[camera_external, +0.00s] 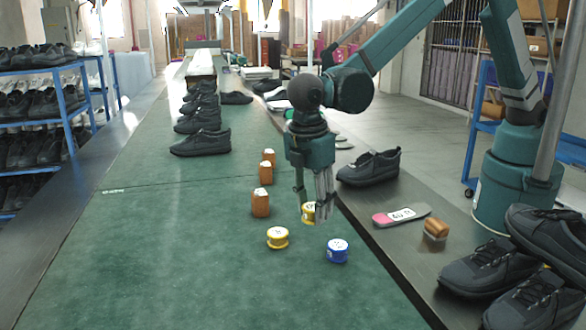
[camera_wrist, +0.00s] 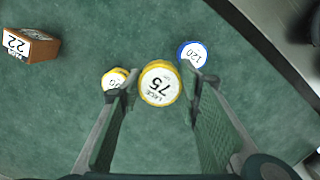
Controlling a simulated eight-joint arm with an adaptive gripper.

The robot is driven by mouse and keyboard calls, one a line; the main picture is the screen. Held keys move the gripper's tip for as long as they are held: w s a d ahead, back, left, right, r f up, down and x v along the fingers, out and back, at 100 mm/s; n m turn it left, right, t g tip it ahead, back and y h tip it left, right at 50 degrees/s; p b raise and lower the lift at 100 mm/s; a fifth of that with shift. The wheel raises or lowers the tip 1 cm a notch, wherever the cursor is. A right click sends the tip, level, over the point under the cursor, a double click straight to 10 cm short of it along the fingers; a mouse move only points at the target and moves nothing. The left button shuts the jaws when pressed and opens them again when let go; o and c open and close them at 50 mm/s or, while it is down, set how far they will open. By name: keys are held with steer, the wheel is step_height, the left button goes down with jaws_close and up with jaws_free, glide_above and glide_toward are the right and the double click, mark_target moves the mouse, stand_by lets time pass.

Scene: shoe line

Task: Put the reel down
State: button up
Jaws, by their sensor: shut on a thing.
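My gripper (camera_external: 317,205) is shut on a yellow-rimmed reel (camera_wrist: 160,83) with a white top marked 75. The held reel shows partly behind the fingers in the external view (camera_external: 308,213). It looks larger than the other reels in the wrist view and seems to be held above the green mat (camera_external: 170,260). Another yellow reel (camera_external: 277,238) stands on the mat to its left and nearer the external camera; it is partly hidden by a finger in the wrist view (camera_wrist: 112,80). A blue reel (camera_external: 338,251) marked 120 stands to the right.
Several orange-brown boxes (camera_external: 260,203) stand in a row left of my gripper; one shows in the wrist view (camera_wrist: 30,45), marked 22. Right of the mat, a dark ledge holds a black shoe (camera_external: 369,168), an insole (camera_external: 401,215) and a brush (camera_external: 436,229). The mat's near left is clear.

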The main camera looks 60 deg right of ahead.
steer(key=w+d, duration=0.4)
steer(key=d, duration=0.7)
steer(key=w+d, duration=0.4)
steer(key=d, duration=0.7)
steer(key=shift+w+d+p, duration=0.3)
steer(key=shift+p, duration=0.05)
steer(key=shift+f+b, duration=0.5)
steer(key=shift+f, duration=2.6)
steer(key=shift+f, duration=0.1)
steer(key=shift+f+b, duration=0.3)
steer(key=shift+f, duration=1.5)
steer(key=shift+f, duration=0.15)
